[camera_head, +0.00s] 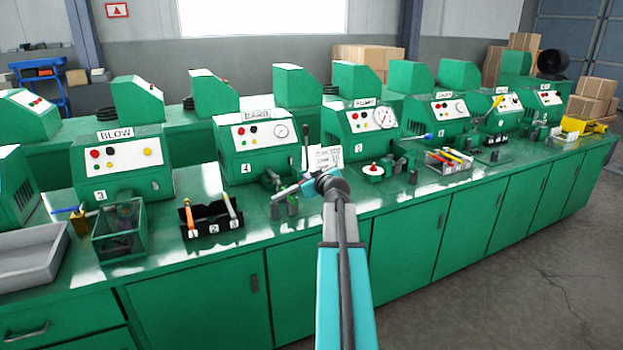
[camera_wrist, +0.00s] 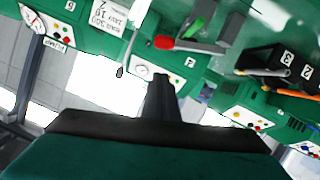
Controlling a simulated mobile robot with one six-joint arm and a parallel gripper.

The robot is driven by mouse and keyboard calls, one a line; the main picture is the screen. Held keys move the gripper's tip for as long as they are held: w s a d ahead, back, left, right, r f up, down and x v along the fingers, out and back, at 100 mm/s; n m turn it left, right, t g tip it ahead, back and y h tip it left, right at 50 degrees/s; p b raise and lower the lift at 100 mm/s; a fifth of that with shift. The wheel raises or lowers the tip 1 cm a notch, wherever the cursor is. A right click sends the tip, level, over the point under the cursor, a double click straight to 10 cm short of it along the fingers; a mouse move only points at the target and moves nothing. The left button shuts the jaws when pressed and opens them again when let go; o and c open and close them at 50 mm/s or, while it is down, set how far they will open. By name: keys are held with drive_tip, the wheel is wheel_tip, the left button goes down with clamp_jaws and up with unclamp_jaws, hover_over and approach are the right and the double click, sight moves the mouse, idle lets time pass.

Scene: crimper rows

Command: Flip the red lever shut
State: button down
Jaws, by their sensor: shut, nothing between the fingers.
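The red lever shows in the wrist view as a red grip (camera_wrist: 163,42) on a grey bar, beside a block with a green part (camera_wrist: 202,14). My gripper's dark fingers (camera_wrist: 160,82) are shut and empty, with their tips below the red grip in that picture. A gap shows between them in the picture, but I cannot judge its depth. My arm hides part of the fixture, and the lever's exact angle is unclear.
A black tool rack (camera_head: 212,217) stands left of the fixture and a clear green-based box (camera_head: 120,228) farther left. A white card (camera_head: 325,158) and an upright dark stick (camera_head: 305,148) stand behind my gripper. A red knob on a white disc (camera_head: 373,170) is to the right.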

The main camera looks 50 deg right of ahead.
sight(290, 190)
drive_tip(key=w+d+f+p, duration=0.1)
drive_tip(key=w+d+f, duration=0.2)
drive_tip(key=w+f, duration=0.2)
drive_tip(key=shift+w+d+p, duration=0.15)
drive_tip(key=shift+d+p, duration=0.15)
drive_tip(key=shift+d, duration=0.05)
idle(0.6)
drive_tip(key=f+b, duration=0.1)
drive_tip(key=b, duration=0.2)
drive_tip(key=d+f+m+b, duration=0.1)
drive_tip(key=b, duration=0.2)
drive_tip(key=f+y+b, duration=0.1)
drive_tip(key=b, duration=0.2)
drive_tip(key=shift+s+d+f+m, duration=0.25)
drive_tip(key=shift+s+f+m, duration=0.05)
drive_tip(key=shift+s, duration=0.05)
drive_tip(key=shift+r, duration=0.15)
idle(0.4)
